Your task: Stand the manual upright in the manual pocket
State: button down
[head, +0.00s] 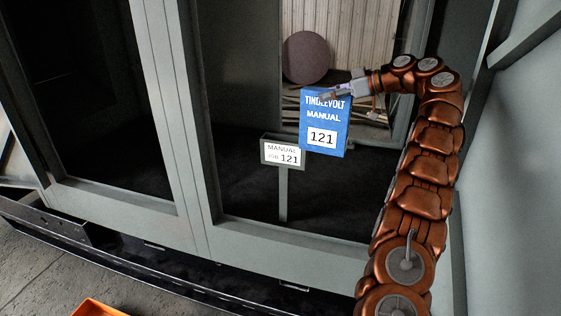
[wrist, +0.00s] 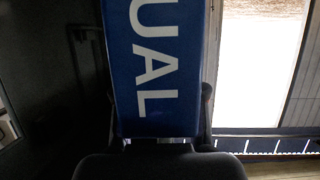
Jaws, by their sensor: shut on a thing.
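The blue manual (head: 325,124), marked "Tindlevolt Manual 121", is held upright with its cover facing the head camera. My gripper (head: 340,93) is shut on the manual near its top edge. In the wrist view the manual (wrist: 157,70) fills the middle, between the fingers of my gripper (wrist: 160,125). The manual pocket (head: 282,153) carries a white label reading "Manual Job 121" and stands on a thin post inside the enclosure. The manual is above and to the right of the pocket in the head view. The inside of the pocket is hidden.
The enclosure's grey frame post (head: 178,110) stands left of the pocket, and its bottom rail (head: 290,247) runs across the front. A brown disc (head: 306,57) shows behind the manual. An orange bin (head: 98,308) is at the lower left. Space left of the pocket looks dark and empty.

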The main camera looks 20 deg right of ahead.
aim_at(285, 160)
jog(key=i, duration=0.9)
jog(key=z, duration=0.05)
